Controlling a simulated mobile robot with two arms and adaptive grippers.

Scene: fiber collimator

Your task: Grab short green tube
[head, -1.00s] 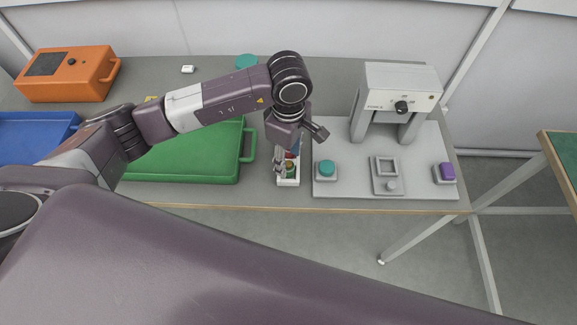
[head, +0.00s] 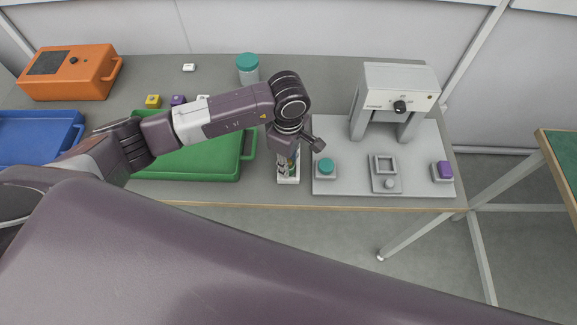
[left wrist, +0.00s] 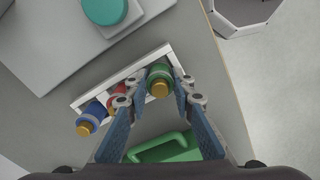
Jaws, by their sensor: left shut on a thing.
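The short green tube (left wrist: 160,80) shows in the left wrist view. It has a brass-coloured end and sits at one end of a white rack (left wrist: 82,101). My left gripper (left wrist: 159,92) is shut on it, one finger on each side. A red tube (left wrist: 117,101) and a blue tube (left wrist: 91,117) stand beside it in the rack. In the head view my left gripper (head: 287,168) is over the white rack (head: 288,181) and hides most of the tubes. I cannot see my right gripper.
A green tray (head: 195,178) lies left of the rack. A grey plate (head: 350,185) with a teal button (head: 326,166) and a purple block (head: 445,169) lies to the right, under a white device (head: 400,85). A teal-lidded jar (head: 248,70) stands behind my arm.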

